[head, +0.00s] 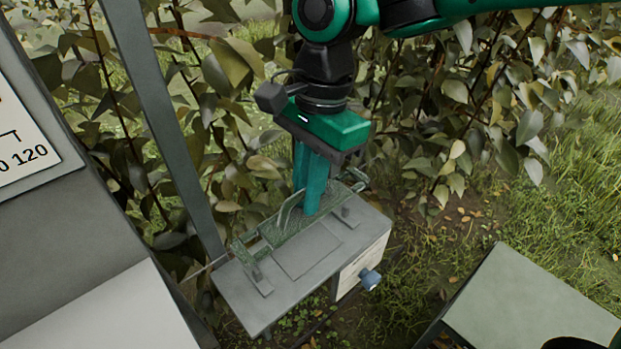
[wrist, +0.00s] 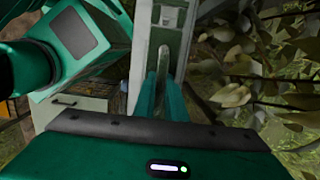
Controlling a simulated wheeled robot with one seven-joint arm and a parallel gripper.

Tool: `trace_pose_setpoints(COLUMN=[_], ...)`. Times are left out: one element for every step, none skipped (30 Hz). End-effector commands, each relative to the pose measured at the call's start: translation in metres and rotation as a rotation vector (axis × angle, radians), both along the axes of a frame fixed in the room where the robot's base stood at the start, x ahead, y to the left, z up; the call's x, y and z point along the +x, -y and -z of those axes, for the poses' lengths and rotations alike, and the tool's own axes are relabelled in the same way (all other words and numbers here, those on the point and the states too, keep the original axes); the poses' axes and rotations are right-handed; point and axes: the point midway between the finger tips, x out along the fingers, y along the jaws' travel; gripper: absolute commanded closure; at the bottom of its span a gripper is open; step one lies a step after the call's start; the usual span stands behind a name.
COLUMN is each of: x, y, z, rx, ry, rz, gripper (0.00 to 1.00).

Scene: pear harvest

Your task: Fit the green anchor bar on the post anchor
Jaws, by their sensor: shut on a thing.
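The green anchor bar (head: 262,238) appears as a thin, dark-green lattice-like piece with a raised loop, lying along the top of a grey box. My gripper (head: 312,208) points down onto it, with its teal fingers closed at the bar near the loop. In the wrist view my gripper (wrist: 161,84) has its fingers close together on either side of a pale, rounded slotted part. The fingers hide the exact grip. A slanted grey post (head: 165,110) stands left of the box. I cannot single out the post anchor on it.
The grey box (head: 225,288) has a pale front with a blue knob (head: 370,279). Leafy branches (head: 470,90) crowd behind and beside my arm. A grey-green flat surface (head: 530,300) is at the lower right. Grass lies between it and the box.

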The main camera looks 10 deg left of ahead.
Motion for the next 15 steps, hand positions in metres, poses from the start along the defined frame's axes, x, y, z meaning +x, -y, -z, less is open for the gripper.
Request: trace_pose_setpoints(x=[0.0, 0.0, -0.001, -0.001, -0.001, -0.001, -0.001, 0.0, 0.0, 0.0, 0.0, -0.001, -0.001, -0.001, -0.001], y=[0.0, -0.001, -0.001, -0.001, -0.001, -0.001, -0.001, -0.001, -0.001, -0.001, -0.001, 0.0, 0.0, 0.0, -0.001], z=[0.003, 0.005, 0.008, 0.009, 0.011, 0.014, 0.015, 0.017, 0.019, 0.021, 0.023, 0.025, 0.027, 0.029, 0.031], rx=[0.0, 0.0, 0.0, 0.0, -0.001, -0.002, -0.002, -0.001, -0.001, -0.001, -0.001, -0.001, -0.001, 0.0, 0.0], ry=[-0.001, -0.001, -0.001, -0.001, -0.001, -0.001, -0.001, -0.001, -0.001, -0.001, -0.001, -0.001, -0.002, -0.001, -0.001], rz=[-0.001, -0.001, -0.002, -0.001, -0.001, 0.0, 0.0, 0.0, 0.0, 0.0, -0.001, -0.001, -0.001, -0.001, -0.001], gripper=[1.0, 1.0, 1.0, 1.0, 1.0, 1.0, 1.0, 1.0, 1.0, 1.0, 1.0, 1.0, 1.0, 1.0, 1.0])
